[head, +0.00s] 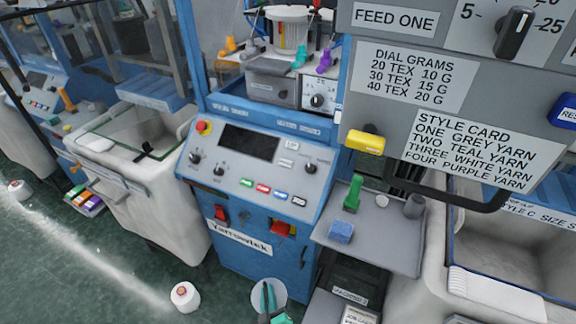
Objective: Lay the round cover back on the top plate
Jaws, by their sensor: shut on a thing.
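My gripper (268,288) is at the bottom edge of the head view, with green fingers. It is shut on a pale round disc, which looks like the round cover (280,291), held low in front of the blue machine. Part of the disc is hidden behind the fingers. The likely top plate (287,12) is the pale round top of the knitting head above the blue cabinet, at the upper middle. It is cut by the top of the picture, so I cannot tell what lies on it. The held disc is well apart from it.
The blue machine's control panel (250,158) stands between. A grey shelf (385,240) with a green tool (353,194) and blue block (341,232) juts out at right. A large grey sign panel (400,120) hangs at upper right. A yarn cone (185,297) stands on the floor.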

